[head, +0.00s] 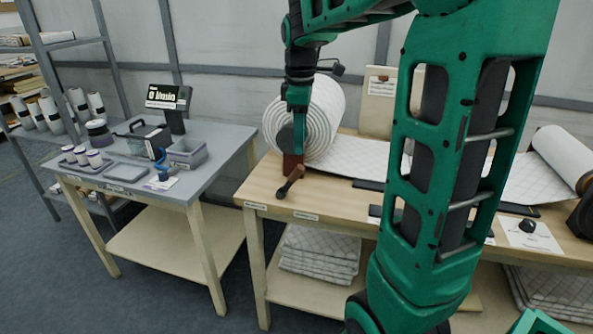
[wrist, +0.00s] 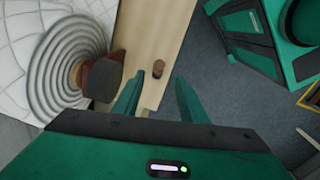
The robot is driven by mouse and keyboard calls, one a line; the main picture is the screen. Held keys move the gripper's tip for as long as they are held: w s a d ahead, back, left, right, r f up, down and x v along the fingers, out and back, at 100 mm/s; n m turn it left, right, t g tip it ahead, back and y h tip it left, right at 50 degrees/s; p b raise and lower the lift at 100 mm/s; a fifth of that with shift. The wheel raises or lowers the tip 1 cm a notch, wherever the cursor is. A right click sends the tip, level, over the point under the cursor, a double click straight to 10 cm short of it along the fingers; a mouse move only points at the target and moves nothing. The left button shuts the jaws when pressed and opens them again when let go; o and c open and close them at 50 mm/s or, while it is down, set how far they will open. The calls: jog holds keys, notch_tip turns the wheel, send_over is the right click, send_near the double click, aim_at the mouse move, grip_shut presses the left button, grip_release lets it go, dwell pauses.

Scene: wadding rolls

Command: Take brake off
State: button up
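A large white wadding roll (head: 318,115) stands on edge at the left end of the wooden bench, its wound end facing out; it also shows at the left of the wrist view (wrist: 65,62). A red-brown block with a dark disc-like part (wrist: 103,78) sits against the roll's end. A dark lever with a brown wooden knob (head: 290,182) sticks out over the bench front; its knob (wrist: 158,68) shows in the wrist view ahead of my fingertips. My gripper (wrist: 158,97) is open and empty, pointing down above the lever, apart from it.
The wooden bench (head: 262,184) carries a quilted sheet and another roll (head: 563,158) at right. Folded quilted pads (head: 318,253) lie on its lower shelf. A grey table (head: 205,180) with trays and a display (head: 167,97) stands left. The floor between them is clear.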

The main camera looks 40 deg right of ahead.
aim_at(299, 166)
jog(key=shift+w+f, duration=0.2)
jog(key=f, duration=1)
jog(key=shift+w+d+f, duration=0.15)
jog(key=shift+w+d, duration=0.15)
jog(key=shift+d, duration=0.05)
grip_shut()
jog(key=shift+a, duration=0.1)
